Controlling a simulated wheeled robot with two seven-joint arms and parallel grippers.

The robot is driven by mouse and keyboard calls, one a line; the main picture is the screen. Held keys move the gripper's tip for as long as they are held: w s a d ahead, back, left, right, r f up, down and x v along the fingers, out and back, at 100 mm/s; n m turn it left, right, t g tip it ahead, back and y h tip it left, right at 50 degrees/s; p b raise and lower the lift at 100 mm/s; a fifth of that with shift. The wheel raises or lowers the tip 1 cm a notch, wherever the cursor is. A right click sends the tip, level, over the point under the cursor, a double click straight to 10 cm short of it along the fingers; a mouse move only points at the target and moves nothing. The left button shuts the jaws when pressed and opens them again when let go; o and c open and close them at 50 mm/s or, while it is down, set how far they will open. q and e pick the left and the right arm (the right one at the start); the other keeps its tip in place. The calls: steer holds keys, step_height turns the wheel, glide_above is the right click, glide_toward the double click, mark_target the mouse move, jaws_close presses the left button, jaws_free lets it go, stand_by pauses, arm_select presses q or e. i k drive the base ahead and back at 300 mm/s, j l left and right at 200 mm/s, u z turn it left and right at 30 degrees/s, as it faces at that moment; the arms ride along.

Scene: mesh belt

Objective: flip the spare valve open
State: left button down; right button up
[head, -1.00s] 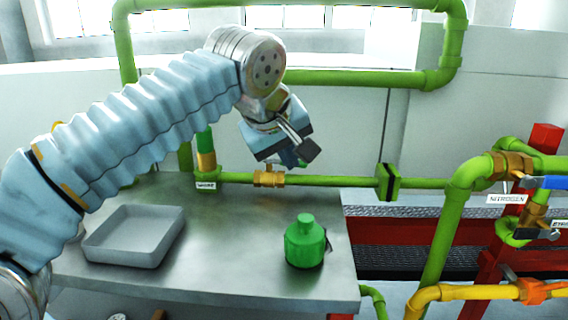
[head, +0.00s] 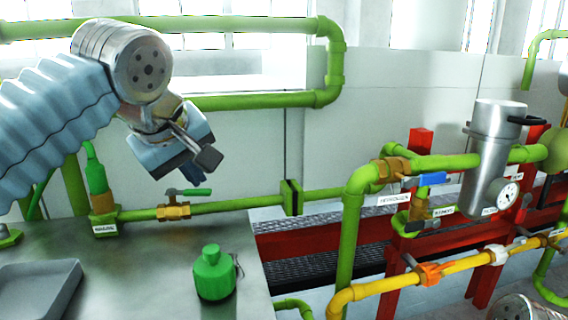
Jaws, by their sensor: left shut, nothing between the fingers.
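A brass valve (head: 173,211) with a green lever (head: 188,192) sits on the green pipe behind the metal table. Its lever points right, roughly along the pipe. The small label (head: 105,228) left of it is too small to read, so I cannot tell whether it is the spare valve. Another valve with a blue lever (head: 432,180) is on the right, by a label reading NITROGEN (head: 394,198). My left gripper (head: 207,159) is shut and empty. It shows just above the green lever, apart from it in the picture.
A green bottle (head: 214,275) and a grey tray (head: 40,290) stand on the table (head: 140,270). Right of the table are a red frame (head: 420,245), a steel canister with a gauge (head: 489,150), and a yellow pipe (head: 395,287) with an orange valve (head: 431,273).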

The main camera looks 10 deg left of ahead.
mark_target(172, 191)
steer(key=k+l, duration=0.1)
steer(key=k, duration=0.9)
